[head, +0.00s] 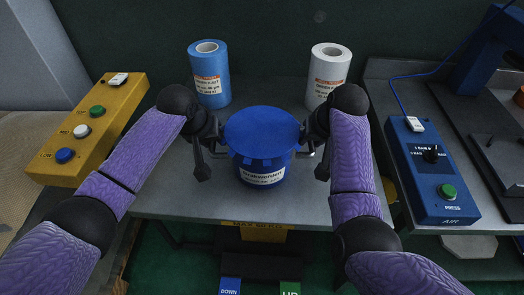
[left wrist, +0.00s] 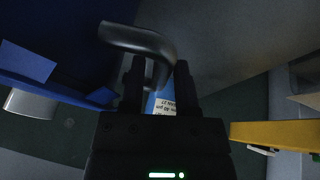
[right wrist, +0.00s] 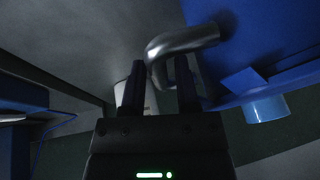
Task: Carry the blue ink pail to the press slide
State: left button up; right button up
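The blue ink pail (head: 262,135), with a blue lid and a white label, stands upright near the front of the grey table, between my grippers. It has a metal side handle on each side. My left gripper (head: 214,152) is at the left handle (left wrist: 140,40); its fingers are apart, with the bar reaching between them. My right gripper (head: 312,152) is at the right handle (right wrist: 185,40), also with fingers apart and the bar between them. Finger contact with the bars is unclear. I cannot make out the press slide for certain.
A blue roll (head: 209,75) and a white roll (head: 328,72) stand behind the pail. A yellow button box (head: 90,125) is at the left. A blue press control box (head: 432,170) is at the right, on a separate bench. The grey table (head: 180,195) has bare room around the pail.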

pick_arm(q)
jog(key=shift+w+f, duration=0.1)
jog(key=shift+f, duration=0.25)
pick_arm(e)
jog(key=shift+w+f, duration=0.1)
jog(key=shift+f, duration=0.2)
pick_arm(q)
grip_shut()
pick_arm(e)
grip_shut()
dwell(0.7)
